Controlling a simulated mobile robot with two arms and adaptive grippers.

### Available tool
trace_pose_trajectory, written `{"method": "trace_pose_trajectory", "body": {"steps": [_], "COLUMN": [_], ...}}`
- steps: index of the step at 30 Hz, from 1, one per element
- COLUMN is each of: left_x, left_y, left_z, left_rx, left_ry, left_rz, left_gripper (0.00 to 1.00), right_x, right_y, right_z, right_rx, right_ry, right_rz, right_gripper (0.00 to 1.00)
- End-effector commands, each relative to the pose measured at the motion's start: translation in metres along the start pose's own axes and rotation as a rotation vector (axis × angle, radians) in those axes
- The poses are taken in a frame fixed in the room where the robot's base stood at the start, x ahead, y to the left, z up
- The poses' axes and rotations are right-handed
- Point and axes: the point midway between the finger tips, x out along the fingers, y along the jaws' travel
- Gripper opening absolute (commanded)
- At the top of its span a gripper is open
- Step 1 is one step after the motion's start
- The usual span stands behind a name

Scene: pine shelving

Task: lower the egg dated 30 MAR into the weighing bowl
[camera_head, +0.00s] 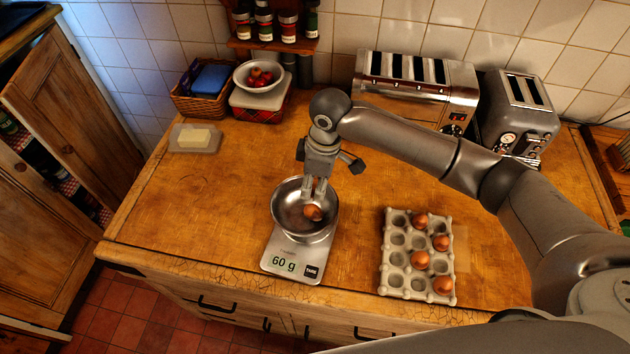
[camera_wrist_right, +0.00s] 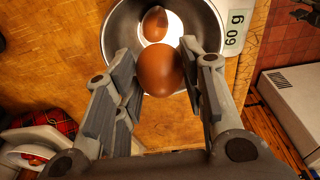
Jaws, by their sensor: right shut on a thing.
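My right gripper (camera_head: 316,190) is above the steel weighing bowl (camera_head: 284,208), pointing down. In the right wrist view its fingers (camera_wrist_right: 160,80) are shut on a brown egg (camera_wrist_right: 160,72). No date can be read on this egg. A second brown egg (camera_wrist_right: 155,22) lies in the bowl, which also shows in the wrist view (camera_wrist_right: 118,28). In the head view one brown egg (camera_head: 312,212) shows below the fingertips; I cannot tell which of the two it is. The bowl sits on a scale (camera_head: 294,264) reading 60 g. My left gripper is out of view.
A grey egg tray (camera_head: 397,278) with several brown eggs stands to the right of the scale. A butter dish (camera_head: 194,138), a wicker basket (camera_head: 199,102) and two toasters (camera_head: 415,88) (camera_head: 517,112) stand further back. The counter left of the scale is clear.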

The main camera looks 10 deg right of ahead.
Motion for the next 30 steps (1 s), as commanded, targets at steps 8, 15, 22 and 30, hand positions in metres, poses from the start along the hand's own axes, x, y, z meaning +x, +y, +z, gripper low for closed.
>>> {"method": "trace_pose_trajectory", "body": {"steps": [8,15,22,30], "left_x": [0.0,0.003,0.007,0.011], "left_y": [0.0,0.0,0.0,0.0], "left_z": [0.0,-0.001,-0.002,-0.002], "left_rx": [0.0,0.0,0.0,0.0], "left_ry": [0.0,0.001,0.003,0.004], "left_rz": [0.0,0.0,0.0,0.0], "left_gripper": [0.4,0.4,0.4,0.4], "right_x": [0.0,0.009,0.02,0.034], "right_y": [0.0,0.0,0.0,0.0], "right_z": [0.0,0.001,0.002,0.004], "right_rx": [0.0,0.0,0.001,0.0], "right_ry": [0.0,-0.001,0.0,-0.001], "right_rz": [0.0,-0.001,-0.001,0.0], "right_gripper": [0.3,0.3,0.3,0.3]}}
